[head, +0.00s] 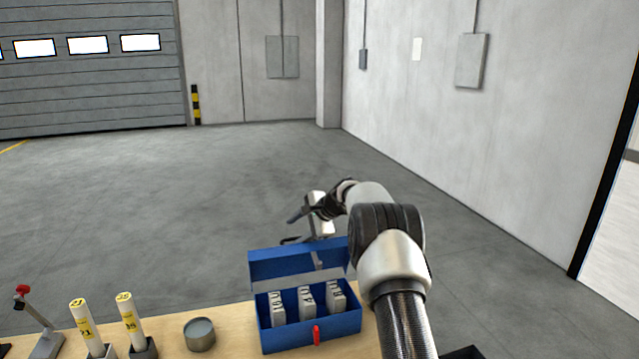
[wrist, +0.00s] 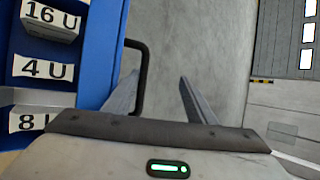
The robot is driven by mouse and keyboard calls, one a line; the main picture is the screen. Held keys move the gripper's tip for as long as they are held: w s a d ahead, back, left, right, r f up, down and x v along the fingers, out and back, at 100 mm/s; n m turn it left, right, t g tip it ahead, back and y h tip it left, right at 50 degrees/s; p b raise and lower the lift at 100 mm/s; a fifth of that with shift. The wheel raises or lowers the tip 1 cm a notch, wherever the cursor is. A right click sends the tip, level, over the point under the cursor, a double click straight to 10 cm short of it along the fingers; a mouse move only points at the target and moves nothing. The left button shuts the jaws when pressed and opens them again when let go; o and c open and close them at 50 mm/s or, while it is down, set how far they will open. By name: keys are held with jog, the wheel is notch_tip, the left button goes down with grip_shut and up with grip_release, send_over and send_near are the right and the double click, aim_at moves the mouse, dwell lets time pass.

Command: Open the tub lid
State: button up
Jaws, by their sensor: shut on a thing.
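The blue tub (head: 285,339) stands on the wooden table with its lid (head: 280,267) swung up at the back, so the inside shows. Pale blocks (head: 306,302) with number labels stand inside; the wrist view shows labels such as 16 U and 4 U (wrist: 45,67). A black handle (wrist: 141,80) sticks out from the blue lid in the wrist view. My gripper (head: 291,229) is behind the raised lid. In the wrist view its fingers (wrist: 158,78) are at the handle, and it is shut on the handle. The contact itself is partly hidden.
A red latch (head: 317,335) is on the tub's front. A round grey tin (head: 199,334), two labelled cream tubes (head: 132,318) in dark holders and a red-topped tool (head: 36,318) stand left on the table (head: 178,313). The floor behind is clear.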

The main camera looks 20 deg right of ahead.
jog(key=o, duration=0.8)
jog(key=shift+t, duration=0.3)
jog(key=d+r, duration=0.1)
jog(key=r, duration=0.1)
jog(key=d+r, duration=0.1)
jog(key=r, duration=0.1)
jog(key=d+r, duration=0.1)
jog(key=r, duration=0.1)
jog(key=shift+w+d+r, duration=0.1)
jog(key=shift+w+d, duration=0.05)
jog(key=shift+d, duration=0.25)
jog(key=shift+s+d+r, duration=0.35)
jog(key=shift+d+r, duration=0.05)
jog(key=shift+r, duration=0.25)
jog(key=c, duration=1.2)
jog(key=s+d+r, duration=0.1)
jog(key=d+r, duration=0.2)
jog(key=r, duration=0.5)
jog(key=shift+r, duration=0.3)
jog(key=shift+s, duration=0.1)
jog(key=b+v, duration=0.1)
jog(key=v, duration=1.6)
jog(key=shift+r+b, duration=0.25)
jog(key=shift+b, duration=0.15)
